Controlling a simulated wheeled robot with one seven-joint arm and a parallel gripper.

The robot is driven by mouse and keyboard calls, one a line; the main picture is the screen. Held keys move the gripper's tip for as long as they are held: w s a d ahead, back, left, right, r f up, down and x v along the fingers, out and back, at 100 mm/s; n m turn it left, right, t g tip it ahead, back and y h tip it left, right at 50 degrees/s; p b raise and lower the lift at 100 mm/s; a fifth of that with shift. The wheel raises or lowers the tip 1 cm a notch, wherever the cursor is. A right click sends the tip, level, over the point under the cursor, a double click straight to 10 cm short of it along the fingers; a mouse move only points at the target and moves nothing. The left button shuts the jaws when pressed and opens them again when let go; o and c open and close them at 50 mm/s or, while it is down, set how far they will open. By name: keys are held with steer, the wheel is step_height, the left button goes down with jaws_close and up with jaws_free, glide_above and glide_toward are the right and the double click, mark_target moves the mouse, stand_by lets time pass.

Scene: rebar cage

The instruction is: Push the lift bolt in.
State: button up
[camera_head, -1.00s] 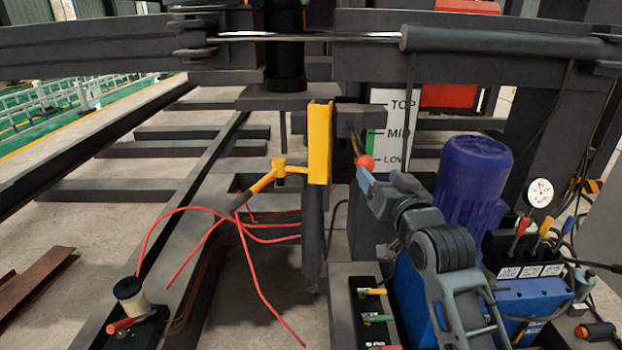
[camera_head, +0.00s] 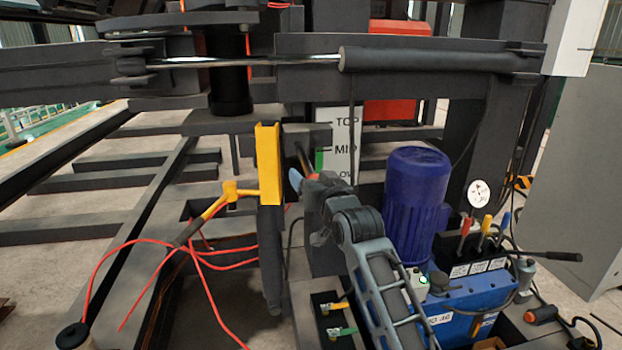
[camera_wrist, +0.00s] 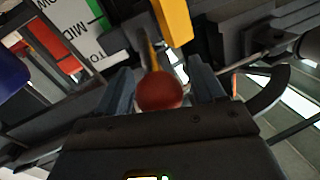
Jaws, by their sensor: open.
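The lift bolt shows as a red ball knob (camera_wrist: 160,93) on a thin yellowish rod in the wrist view. The rod runs away from me toward the dark frame beside a yellow upright bracket (camera_wrist: 175,20). My gripper (camera_wrist: 162,84) is open, with one blue-grey finger on each side of the knob. I cannot tell whether either finger touches it. In the head view my gripper (camera_head: 301,181) is at the bolt, just right of the yellow bracket (camera_head: 269,163), and hides most of the knob.
A white TOP/MID/LOW scale (camera_head: 343,130) stands behind the bolt. A blue motor (camera_head: 415,200) and a lever bank (camera_head: 480,250) are to the right. A yellow-tipped handle (camera_head: 217,200) with loose red wires (camera_head: 215,265) is to the left. A dark beam (camera_head: 300,85) crosses above.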

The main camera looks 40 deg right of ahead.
mark_target(307, 166)
steer(key=shift+c, duration=0.5)
jaws_close()
steer(key=shift+d+b+x, duration=0.2)
steer(key=shift+b+x, duration=0.15)
steer(key=shift+x, duration=0.7)
steer(key=shift+d+b+x, duration=0.2)
steer(key=shift+b+x, duration=0.15)
steer(key=shift+x, duration=0.7)
steer(key=shift+d, duration=0.15)
steer(key=shift+r, duration=0.1)
steer(key=shift+o, duration=0.5)
jaws_free()
steer(key=shift+w, duration=0.1)
